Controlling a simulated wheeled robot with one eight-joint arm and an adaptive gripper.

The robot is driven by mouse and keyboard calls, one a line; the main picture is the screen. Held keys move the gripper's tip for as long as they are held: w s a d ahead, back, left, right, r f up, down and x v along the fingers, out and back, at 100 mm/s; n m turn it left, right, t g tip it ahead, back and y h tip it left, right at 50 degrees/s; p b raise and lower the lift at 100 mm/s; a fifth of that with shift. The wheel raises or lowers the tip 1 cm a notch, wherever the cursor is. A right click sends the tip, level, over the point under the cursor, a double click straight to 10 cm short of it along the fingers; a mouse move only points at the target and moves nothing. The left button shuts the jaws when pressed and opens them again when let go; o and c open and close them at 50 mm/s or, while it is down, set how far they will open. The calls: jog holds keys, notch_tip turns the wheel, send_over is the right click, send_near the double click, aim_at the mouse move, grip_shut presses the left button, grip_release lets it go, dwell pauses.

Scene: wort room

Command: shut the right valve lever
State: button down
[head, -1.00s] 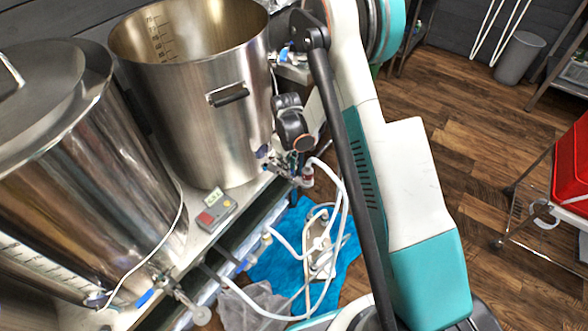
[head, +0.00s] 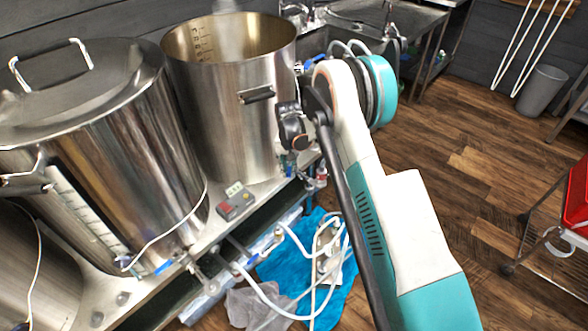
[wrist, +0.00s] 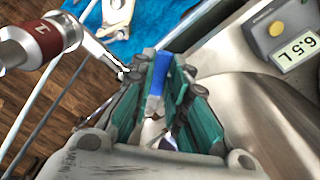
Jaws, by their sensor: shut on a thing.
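My gripper (wrist: 163,88) is shut with a blue valve lever (wrist: 158,78) between its green-lined fingers in the wrist view. This is the lever low on the front of the right steel kettle (head: 222,135). The lever's lower part and pivot are largely hidden by the fingers. In the head view my gripper (head: 290,160) is beside the kettle's lower right side, small and partly hidden by my own arm. I cannot tell the lever's exact angle there.
A lidded kettle (head: 110,130) with its own blue lever (head: 163,267) stands left. A small display box (head: 235,202) sits on the bench between them. White hoses (head: 290,235) and a blue cloth (head: 300,268) lie below. A red-collared fitting (wrist: 45,40) is close to my gripper. Floor to the right is open.

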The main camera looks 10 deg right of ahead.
jog(key=shift+w+a+m, duration=0.25)
jog(key=shift+a+m, duration=0.4)
jog(key=shift+m, duration=0.65)
jog(key=c, duration=1.6)
grip_release()
jog(key=shift+o, duration=0.2)
notch_tip(320, 180, up, 8)
jog(key=shift+f, duration=0.25)
jog(key=shift+c, duration=0.6)
